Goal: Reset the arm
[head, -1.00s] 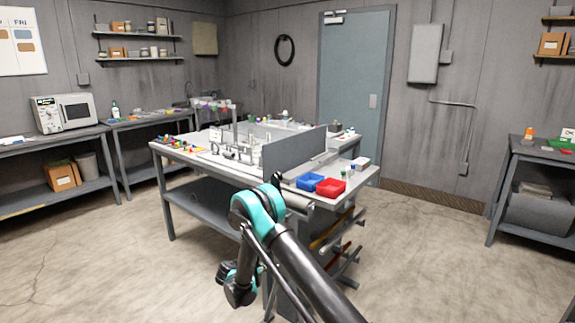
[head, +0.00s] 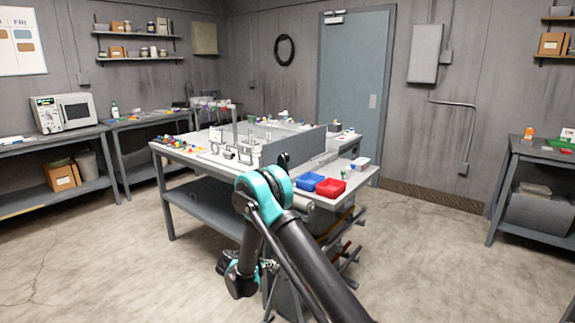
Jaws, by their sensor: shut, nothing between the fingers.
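My arm (head: 300,250) reaches up from the bottom right of the head view to a teal joint, then folds down to a lower teal and black joint (head: 240,278). My gripper (head: 268,265) shows only in small part behind this lower section, low beside the workbench. It is shut with nothing in it. The fingers are mostly hidden by the arm.
The grey workbench (head: 185,152) stands just beyond my arm, with an upright grey panel (head: 293,145), a blue bin (head: 311,181) and a red bin (head: 331,188). Side benches stand at left and right (head: 535,155). Floor is clear at left and right.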

